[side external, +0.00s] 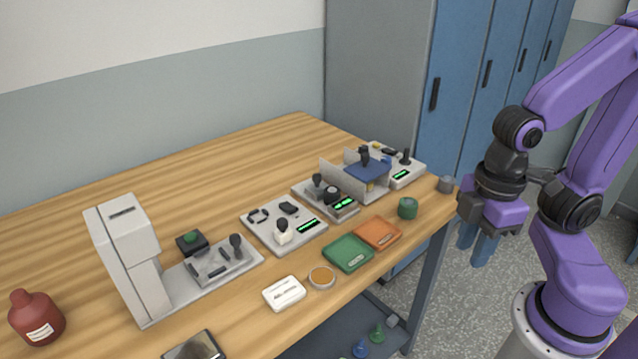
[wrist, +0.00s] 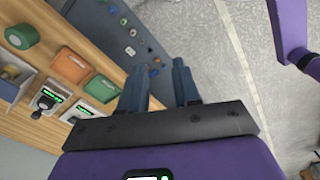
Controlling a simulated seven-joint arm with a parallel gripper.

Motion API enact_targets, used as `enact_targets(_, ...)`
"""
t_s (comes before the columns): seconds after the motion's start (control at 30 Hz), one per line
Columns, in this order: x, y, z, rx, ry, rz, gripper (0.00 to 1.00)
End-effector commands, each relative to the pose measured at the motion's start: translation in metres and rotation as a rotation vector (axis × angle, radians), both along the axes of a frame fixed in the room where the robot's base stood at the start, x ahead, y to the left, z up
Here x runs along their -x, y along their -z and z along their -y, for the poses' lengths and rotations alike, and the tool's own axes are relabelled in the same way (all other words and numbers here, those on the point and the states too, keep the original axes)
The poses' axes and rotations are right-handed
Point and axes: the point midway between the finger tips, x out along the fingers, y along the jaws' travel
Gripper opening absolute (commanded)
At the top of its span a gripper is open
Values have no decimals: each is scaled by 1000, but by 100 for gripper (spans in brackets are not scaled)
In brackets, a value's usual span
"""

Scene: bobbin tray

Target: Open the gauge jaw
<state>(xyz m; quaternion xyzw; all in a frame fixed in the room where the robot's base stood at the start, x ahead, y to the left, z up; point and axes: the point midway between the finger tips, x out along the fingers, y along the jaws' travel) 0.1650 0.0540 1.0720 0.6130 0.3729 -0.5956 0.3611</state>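Several small stations stand on the wooden table in the side external view, and I cannot tell for certain which one is the gauge. The left station (side external: 128,262) has a tall grey column, a low base with dark-edged grey parts (side external: 210,267) and a black knob (side external: 236,241). Whether any jaw is open or shut is too small to tell. My gripper (side external: 476,248) is off the table's right end, pointing down, far from that station. Its two blue fingers are apart and empty; they also show in the wrist view (wrist: 160,75).
Other stations with green displays are a white-grey plate (side external: 272,236) and a far right unit (side external: 408,173). A green tray (side external: 348,264), an orange tray (side external: 377,243), a green roll (side external: 407,208) and a red bottle (side external: 37,316) stand nearby. The table's back left is clear.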

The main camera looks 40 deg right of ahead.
Motion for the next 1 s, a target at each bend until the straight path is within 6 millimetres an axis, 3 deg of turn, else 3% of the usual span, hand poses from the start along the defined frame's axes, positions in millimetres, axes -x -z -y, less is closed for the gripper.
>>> enact_targets(0.17, -29, -12, -20, 1, 86, -1, 52)
enact_targets(0.4, -111, -40, -56, 5, 314, -5, 52)
enact_targets(0.57, -171, -53, -70, 7, 467, -8, 52)
enact_targets(0.8, -261, -67, -69, 11, 697, -13, 52)
enact_targets(1.0, -332, -73, -48, 13, 892, -19, 52)
